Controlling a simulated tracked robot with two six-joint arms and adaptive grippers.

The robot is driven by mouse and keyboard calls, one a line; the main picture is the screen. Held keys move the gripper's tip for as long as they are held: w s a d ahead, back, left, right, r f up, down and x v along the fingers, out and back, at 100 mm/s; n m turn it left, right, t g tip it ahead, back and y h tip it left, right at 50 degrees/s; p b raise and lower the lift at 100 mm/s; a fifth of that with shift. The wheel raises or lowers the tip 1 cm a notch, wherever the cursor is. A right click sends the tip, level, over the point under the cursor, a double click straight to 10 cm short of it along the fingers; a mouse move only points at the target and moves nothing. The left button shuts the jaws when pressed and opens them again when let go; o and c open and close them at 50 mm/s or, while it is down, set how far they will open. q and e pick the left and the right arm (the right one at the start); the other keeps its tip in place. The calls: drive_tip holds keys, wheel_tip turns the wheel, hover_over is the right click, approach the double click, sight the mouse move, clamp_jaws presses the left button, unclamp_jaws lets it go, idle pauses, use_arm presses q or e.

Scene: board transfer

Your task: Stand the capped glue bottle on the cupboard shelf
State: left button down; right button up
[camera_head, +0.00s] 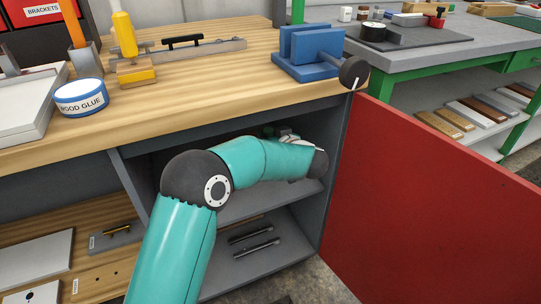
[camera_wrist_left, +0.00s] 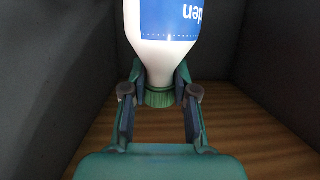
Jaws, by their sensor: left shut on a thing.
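In the left wrist view the glue bottle (camera_wrist_left: 165,45) is white with a blue label and a green cap (camera_wrist_left: 160,97). Its lettering is upside down in that picture, and its top end is cut off by the frame. My left gripper (camera_wrist_left: 160,84) is shut on the bottle at its capped end, one finger on each side. In the head view my left arm reaches into the open cupboard and hides most of the gripper and bottle. The cupboard shelf (camera_head: 240,207) shows below the arm. Whether the bottle touches it cannot be seen. My right gripper is not in view.
The red cupboard door (camera_head: 430,200) stands open at the right. Dark cupboard walls (camera_wrist_left: 45,75) lie close on both sides. Dark bars (camera_head: 252,248) lie on the lower level. A blue vise (camera_head: 305,50) and wood glue tub (camera_head: 80,98) stand on the bench above.

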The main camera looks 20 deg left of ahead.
use_arm(q)
wheel_tip(320, 180, down, 5)
drive_tip(key=shift+r+b, duration=0.1)
drive_tip(key=shift+b, duration=1)
drive_tip(key=shift+r, duration=0.1)
drive_tip(key=c, duration=0.9)
unclamp_jaws()
